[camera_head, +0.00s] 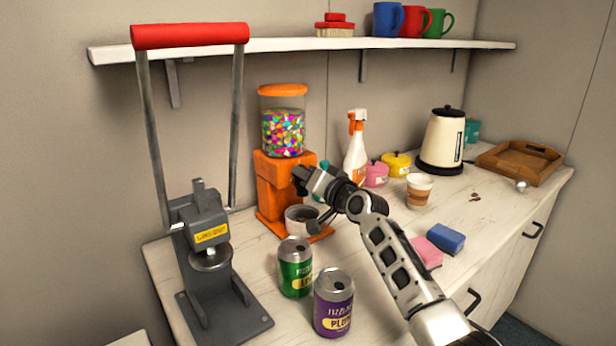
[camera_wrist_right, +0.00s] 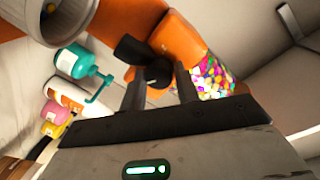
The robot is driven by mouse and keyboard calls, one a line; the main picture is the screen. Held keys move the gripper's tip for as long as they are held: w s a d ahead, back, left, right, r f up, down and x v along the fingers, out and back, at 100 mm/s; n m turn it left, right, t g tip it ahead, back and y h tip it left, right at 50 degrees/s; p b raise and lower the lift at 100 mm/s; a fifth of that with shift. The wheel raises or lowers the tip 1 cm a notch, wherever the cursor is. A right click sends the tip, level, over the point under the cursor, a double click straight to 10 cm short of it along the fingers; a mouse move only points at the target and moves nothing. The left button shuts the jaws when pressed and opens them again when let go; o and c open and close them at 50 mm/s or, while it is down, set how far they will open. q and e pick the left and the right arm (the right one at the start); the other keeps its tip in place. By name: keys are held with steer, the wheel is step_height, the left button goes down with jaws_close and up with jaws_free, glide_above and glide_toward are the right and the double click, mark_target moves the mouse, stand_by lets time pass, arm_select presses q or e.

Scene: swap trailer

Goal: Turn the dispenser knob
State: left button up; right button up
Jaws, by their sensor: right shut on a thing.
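The orange candy dispenser (camera_head: 272,190) stands on the white counter, with a clear hopper full of colourful candies on top. Its orange body (camera_wrist_right: 180,42) and candies show in the right wrist view. The dark knob (camera_wrist_right: 142,62) is at the front of the body. My right gripper (camera_head: 302,180) is at the front of the dispenser, its fingers (camera_wrist_right: 160,85) shut on the knob. In the head view the knob is hidden behind the gripper. A grey cup (camera_head: 300,218) stands below, at the foot of the dispenser. My left gripper is not in view.
A can crusher (camera_head: 212,270) with a red handle stands left. A green can (camera_head: 295,268) and a purple can (camera_head: 333,303) stand in front. A spray bottle (camera_head: 355,150), paper cup (camera_head: 419,190), kettle (camera_head: 441,140) and sponges (camera_head: 446,238) are to the right. A shelf (camera_head: 290,45) runs above.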

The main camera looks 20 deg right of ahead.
steer(key=shift+f, duration=0.1)
steer(key=o, duration=1)
steer(key=shift+c, duration=0.2)
steer(key=v, duration=1.6)
